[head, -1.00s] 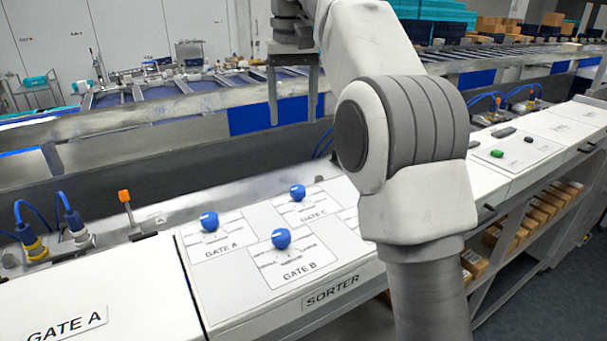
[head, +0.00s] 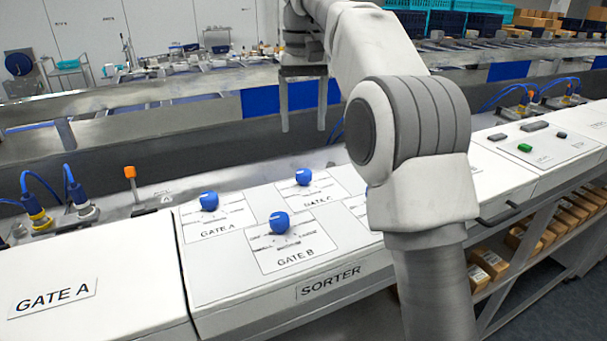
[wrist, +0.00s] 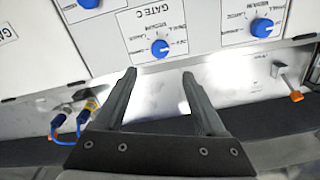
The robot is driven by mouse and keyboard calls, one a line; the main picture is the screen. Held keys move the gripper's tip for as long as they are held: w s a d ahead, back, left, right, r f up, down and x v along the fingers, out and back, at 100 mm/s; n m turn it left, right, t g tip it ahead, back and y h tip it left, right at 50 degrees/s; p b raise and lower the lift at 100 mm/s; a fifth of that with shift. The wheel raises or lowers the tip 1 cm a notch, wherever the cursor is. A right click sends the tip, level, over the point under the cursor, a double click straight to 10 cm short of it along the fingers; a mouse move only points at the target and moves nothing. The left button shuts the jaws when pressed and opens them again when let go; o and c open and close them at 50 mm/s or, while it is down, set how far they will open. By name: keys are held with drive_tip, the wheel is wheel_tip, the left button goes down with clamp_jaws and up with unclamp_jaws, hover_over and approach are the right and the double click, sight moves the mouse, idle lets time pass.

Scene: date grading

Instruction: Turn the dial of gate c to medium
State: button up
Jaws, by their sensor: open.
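The gate C dial (head: 303,177) is a blue knob on a white label card on the sorter panel (head: 240,290). In the wrist view the gate C dial (wrist: 160,48) shows with its card upside down, just beyond the fingertips and roughly centred between them. Which size its mark points to is too small to tell. My gripper (head: 303,128) is open and empty, fingers pointing down, above and behind the dial in the head view. It also shows in the wrist view (wrist: 159,72), apart from the dial.
The blue gate A dial (head: 209,201) and gate B dial (head: 279,223) stand close by. An orange-tipped lever (head: 130,172) and blue-cabled connectors (head: 38,215) stand at left behind the panel. My arm hides the panel's right part.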

sight(304, 171)
wheel_tip(304, 171, down, 11)
drive_tip(key=shift+r+b, duration=0.1)
drive_tip(key=shift+b, duration=1)
drive_tip(key=shift+c, duration=0.3)
clamp_jaws()
